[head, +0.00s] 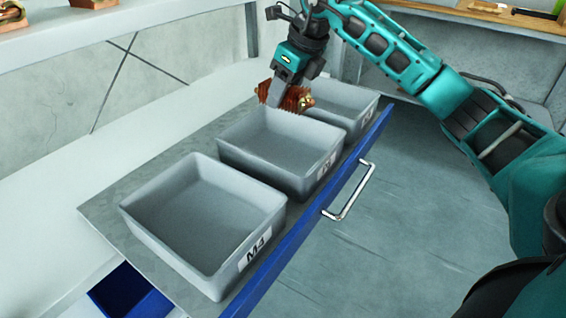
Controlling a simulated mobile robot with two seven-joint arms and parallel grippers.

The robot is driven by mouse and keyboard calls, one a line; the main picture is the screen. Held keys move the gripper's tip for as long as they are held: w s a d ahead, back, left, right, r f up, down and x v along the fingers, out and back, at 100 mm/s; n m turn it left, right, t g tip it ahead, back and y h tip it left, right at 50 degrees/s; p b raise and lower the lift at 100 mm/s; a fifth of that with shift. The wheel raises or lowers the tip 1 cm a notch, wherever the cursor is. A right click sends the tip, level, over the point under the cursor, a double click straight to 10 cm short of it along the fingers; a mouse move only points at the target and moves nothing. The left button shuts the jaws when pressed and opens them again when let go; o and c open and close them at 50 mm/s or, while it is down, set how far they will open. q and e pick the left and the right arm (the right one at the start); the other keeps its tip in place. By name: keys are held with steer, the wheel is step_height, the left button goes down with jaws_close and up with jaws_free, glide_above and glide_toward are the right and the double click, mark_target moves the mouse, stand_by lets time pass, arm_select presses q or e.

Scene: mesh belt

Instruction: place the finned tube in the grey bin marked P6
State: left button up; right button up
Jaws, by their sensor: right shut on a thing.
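My right gripper (277,97) is shut on the finned tube (294,99), a copper-coloured piece with ridged fins. The gripper points down, with the tube near the back of the row of bins, around the border between the middle and far bins. I cannot tell its height above them. Three grey bins stand in a row. The near bin (165,238) has a label that looks like M4. The middle bin (262,163) and the far bin (340,99) have labels too small to read, so I cannot tell which is P6. The near and middle bins look empty. My left gripper is out of view.
The bins stand in an open drawer with a blue front (300,232) and a metal handle (350,193). A blue container (130,292) is at the lower left. Shelves with copper parts (92,3) run along the back. Grey floor lies open to the right.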

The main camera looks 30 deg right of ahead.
step_height(320, 180, down, 13)
steer(key=b, duration=0.3)
steer(key=shift+r, duration=0.2)
step_height(320, 180, down, 4)
steer(key=shift+f+b, duration=0.15)
steer(key=shift+b, duration=0.35)
steer(key=shift+f, duration=0.4)
steer(key=shift+r, duration=0.1)
steer(key=shift+f, duration=0.2)
steer(key=o, duration=1.3)
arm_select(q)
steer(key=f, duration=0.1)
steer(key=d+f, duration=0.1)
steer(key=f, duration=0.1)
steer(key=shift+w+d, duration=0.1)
arm_select(e)
steer(key=shift+r, duration=0.1)
